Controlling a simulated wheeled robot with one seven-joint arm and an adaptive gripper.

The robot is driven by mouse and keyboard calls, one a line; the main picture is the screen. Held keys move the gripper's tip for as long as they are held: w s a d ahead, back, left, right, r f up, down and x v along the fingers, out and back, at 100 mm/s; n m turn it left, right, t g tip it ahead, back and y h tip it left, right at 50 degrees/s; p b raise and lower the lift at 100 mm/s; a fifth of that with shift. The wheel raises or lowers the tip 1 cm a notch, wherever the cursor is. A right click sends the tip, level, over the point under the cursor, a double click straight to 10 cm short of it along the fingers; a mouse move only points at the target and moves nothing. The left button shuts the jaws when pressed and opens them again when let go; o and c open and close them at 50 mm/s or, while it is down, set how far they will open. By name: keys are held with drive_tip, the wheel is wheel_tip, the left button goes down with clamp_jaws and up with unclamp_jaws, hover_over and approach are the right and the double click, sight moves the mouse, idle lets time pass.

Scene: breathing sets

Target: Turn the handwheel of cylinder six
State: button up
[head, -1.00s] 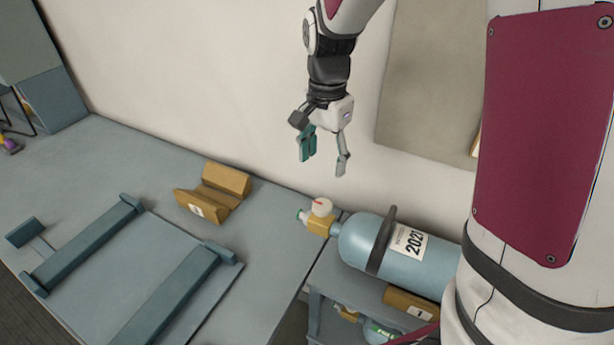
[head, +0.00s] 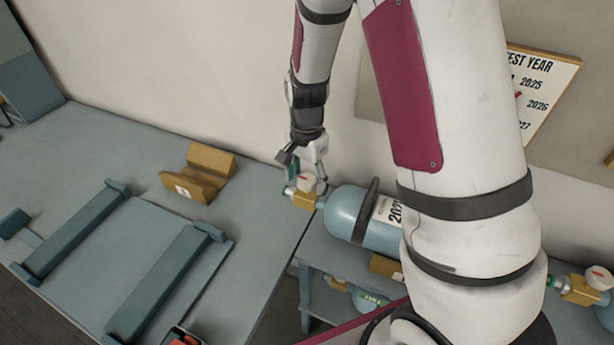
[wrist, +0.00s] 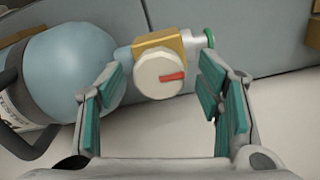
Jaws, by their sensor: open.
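A light blue cylinder (head: 348,214) lies on its side with a dark band and a label reading "202" and a part-hidden digit. Its brass valve (head: 300,199) carries a white handwheel (head: 306,183), which also shows in the wrist view (wrist: 160,76) with a red mark pointing right. I cannot read a cylinder number six on it. My gripper (head: 307,177) is open and points down at the valve. In the wrist view its teal-padded fingers (wrist: 160,82) stand on either side of the handwheel, with gaps visible on both sides.
A yellow-brown V-block (head: 198,172) and a blue-grey rail frame (head: 72,240) are on the bench at left. Another cylinder (head: 368,300) lies on a lower shelf. Another valve (head: 580,289) shows at far right. A wall stands close behind; a test-year sign (head: 540,95) hangs there.

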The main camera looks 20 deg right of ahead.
drive_tip(key=shift+c, duration=0.2)
drive_tip(key=c, duration=1.1)
drive_tip(key=shift+n, duration=0.3)
drive_tip(key=n, duration=0.4)
drive_tip(key=shift+n, duration=2)
